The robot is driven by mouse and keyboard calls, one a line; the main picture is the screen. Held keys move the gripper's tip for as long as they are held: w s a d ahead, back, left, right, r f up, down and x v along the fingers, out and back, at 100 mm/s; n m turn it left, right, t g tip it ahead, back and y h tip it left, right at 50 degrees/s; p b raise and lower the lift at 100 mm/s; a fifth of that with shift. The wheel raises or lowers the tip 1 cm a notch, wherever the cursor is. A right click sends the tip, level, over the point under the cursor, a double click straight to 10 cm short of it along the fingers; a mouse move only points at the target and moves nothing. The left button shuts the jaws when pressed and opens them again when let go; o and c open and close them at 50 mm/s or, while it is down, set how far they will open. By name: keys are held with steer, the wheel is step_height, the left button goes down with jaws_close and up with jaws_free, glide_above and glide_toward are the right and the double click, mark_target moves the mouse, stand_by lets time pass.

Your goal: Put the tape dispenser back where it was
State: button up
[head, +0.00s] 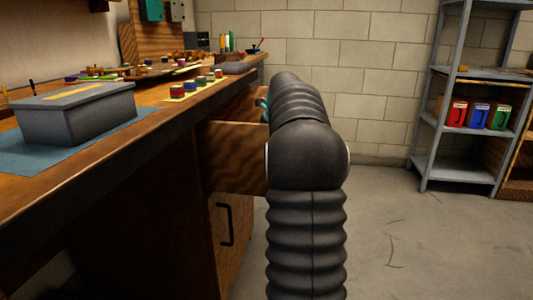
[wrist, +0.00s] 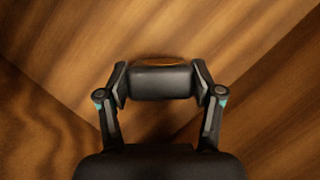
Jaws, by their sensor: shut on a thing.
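In the wrist view my gripper (wrist: 161,84) is shut on a dark, blocky thing with a rounded orange part at its far edge, which looks like the tape dispenser (wrist: 161,82). One finger presses on each of its sides. Brown wooden surfaces meeting at corners surround it, like the inside of a drawer. I cannot tell whether the dispenser touches the wood below. In the head view a wooden drawer (head: 235,158) stands open from the bench. My arm reaches over it and hides most of its inside, the gripper and the dispenser.
The workbench (head: 150,150) on the left holds a grey box (head: 75,115) on a blue mat (head: 30,155), and several small coloured jars (head: 196,85). A cabinet door (head: 228,225) is below the drawer. A metal shelf (head: 465,130) stands at right. Floor between is clear.

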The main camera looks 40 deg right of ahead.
steer(key=shift+f, duration=0.4)
steer(key=o, duration=1.3)
steer(key=shift+p+v, duration=0.9)
steer(key=shift+v, duration=3.05)
steer(key=shift+w, duration=0.15)
